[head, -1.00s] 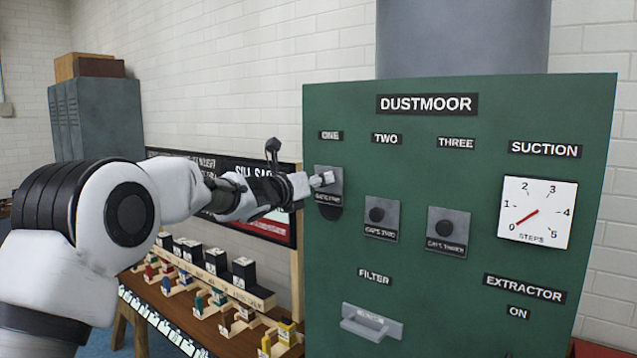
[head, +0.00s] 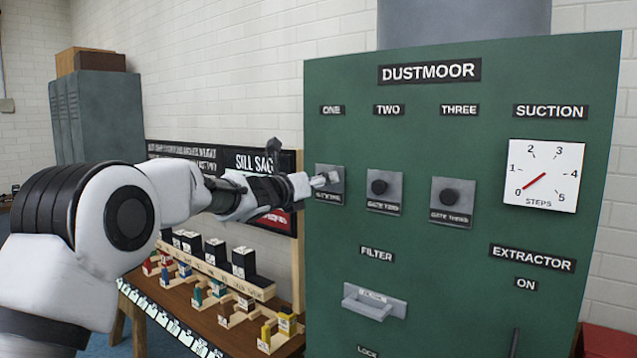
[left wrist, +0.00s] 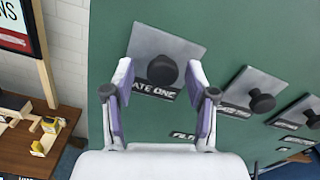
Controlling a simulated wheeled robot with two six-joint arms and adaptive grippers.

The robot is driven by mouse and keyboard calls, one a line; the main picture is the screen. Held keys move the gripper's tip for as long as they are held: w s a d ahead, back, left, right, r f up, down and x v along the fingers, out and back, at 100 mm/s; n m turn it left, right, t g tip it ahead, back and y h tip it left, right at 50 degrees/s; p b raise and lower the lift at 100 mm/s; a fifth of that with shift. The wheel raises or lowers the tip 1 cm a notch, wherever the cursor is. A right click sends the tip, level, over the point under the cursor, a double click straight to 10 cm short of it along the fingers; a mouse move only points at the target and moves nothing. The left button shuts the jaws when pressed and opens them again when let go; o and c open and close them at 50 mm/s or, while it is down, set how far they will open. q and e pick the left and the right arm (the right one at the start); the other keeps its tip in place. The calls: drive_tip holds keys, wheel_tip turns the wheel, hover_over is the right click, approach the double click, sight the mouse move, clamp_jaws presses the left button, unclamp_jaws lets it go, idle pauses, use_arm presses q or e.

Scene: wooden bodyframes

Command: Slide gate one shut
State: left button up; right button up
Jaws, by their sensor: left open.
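The gate one plate (head: 337,197) is a grey square slide with a dark knob on the green panel. It sits level with the gate two plate, and no dark opening shows below it. In the left wrist view the gate one plate (left wrist: 180,46) and its knob (left wrist: 162,70) lie just beyond my fingertips. My left gripper (head: 324,181) is in front of gate one. Its fingers also show in the left wrist view (left wrist: 162,84), spread on either side of the knob and apart from each other. My right gripper does not show.
Gate two (head: 384,191) and gate three (head: 453,203) sit close on the right. The suction dial (head: 546,176) and filter handle (head: 375,302) are on the same panel. A wooden bench (head: 215,320) with coloured blocks stands left, below my arm.

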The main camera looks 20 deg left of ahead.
use_arm(q)
drive_tip(key=v, duration=1.2)
